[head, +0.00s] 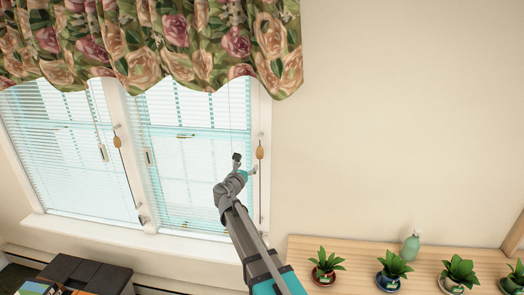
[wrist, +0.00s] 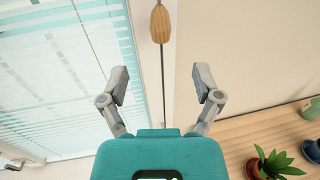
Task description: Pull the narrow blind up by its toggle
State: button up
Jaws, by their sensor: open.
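The right-hand blind (head: 190,150), light blue slats, hangs lowered over the right window pane; it also fills the left of the wrist view (wrist: 50,80). I take it as the narrow one. Its tan wooden toggle (head: 260,149) hangs on a dark cord at the right window frame. In the wrist view the toggle (wrist: 159,22) is at top centre, beyond my fingertips, with cord running down below it. My gripper (head: 245,165) is open and empty, just left of and slightly below the toggle in the head view. In the wrist view the cord passes between the spread fingers (wrist: 160,78).
A second blind (head: 60,145) with a similar toggle (head: 117,141) hangs on the left. A floral valance (head: 150,40) covers the window top. A wooden surface (head: 330,245) at lower right holds potted plants and a green bottle (head: 411,247). The wall right of the window is bare.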

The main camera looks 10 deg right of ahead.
aim_at(259, 152)
jog(key=shift+w, duration=0.1)
jog(key=x, duration=1.3)
jog(key=shift+w+d, duration=0.25)
jog(key=shift+d, duration=0.05)
